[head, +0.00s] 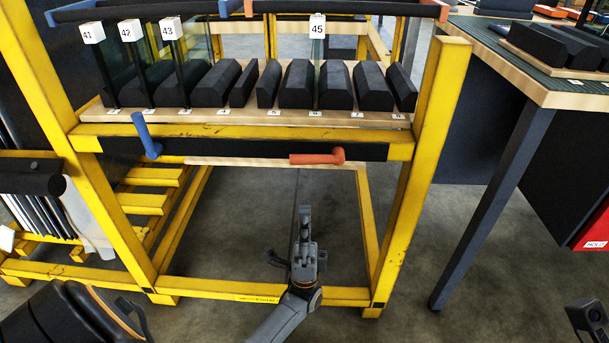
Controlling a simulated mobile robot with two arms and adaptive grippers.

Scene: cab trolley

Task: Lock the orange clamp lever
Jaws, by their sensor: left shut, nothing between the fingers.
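The orange clamp lever (315,159) sits on the dark front rail of the yellow trolley (255,133). Its pivot end is at the right and its handle lies roughly level, pointing left. A blue clamp lever (147,136) on the same rail, at the left, stands steeply slanted. My left gripper (303,213) is shut and empty, its fingers pointing up the picture. It shows below the orange lever's handle, apart from it.
Glass panes with number tags (317,27) stand between black foam blocks (296,84) on the trolley's wooden deck. Yellow posts flank the opening below the rail. A table (545,95) with a dark leg stands at the right. Bare floor shows between trolley and table.

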